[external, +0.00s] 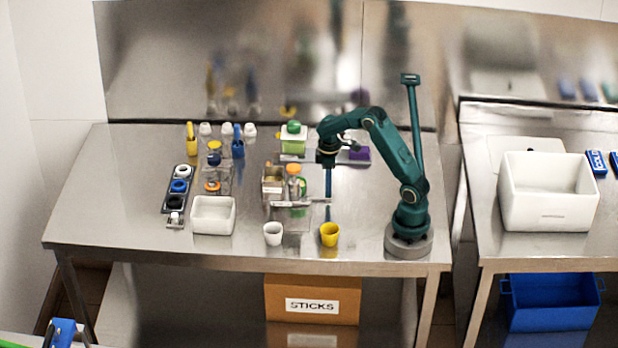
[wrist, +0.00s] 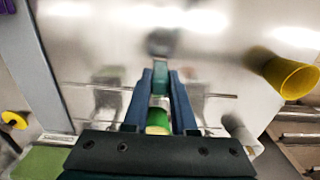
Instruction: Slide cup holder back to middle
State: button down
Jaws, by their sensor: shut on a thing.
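The cup holder (external: 288,204) appears to be the clear and metal piece at the middle of the table, with a thin bar running right to my fingers. My gripper (external: 328,203) points straight down at the right end of that bar. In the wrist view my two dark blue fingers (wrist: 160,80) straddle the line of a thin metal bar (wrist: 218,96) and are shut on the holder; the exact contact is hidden. A white cup (external: 272,234) and a yellow cup (external: 330,235) stand in front, the yellow one near my fingertips. The yellow cup also shows in the wrist view (wrist: 292,77).
Left of the holder stand a white bin (external: 213,215), a dark tray of small round pots (external: 178,190) and several bottles. A green-lidded container (external: 293,140) and a purple item (external: 360,154) stand behind.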

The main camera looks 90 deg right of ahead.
jog(key=shift+d, duration=0.6)
jog(key=c, duration=0.7)
grip_release()
notch_tip(320, 180, up, 5)
jog(key=shift+r, duration=0.1)
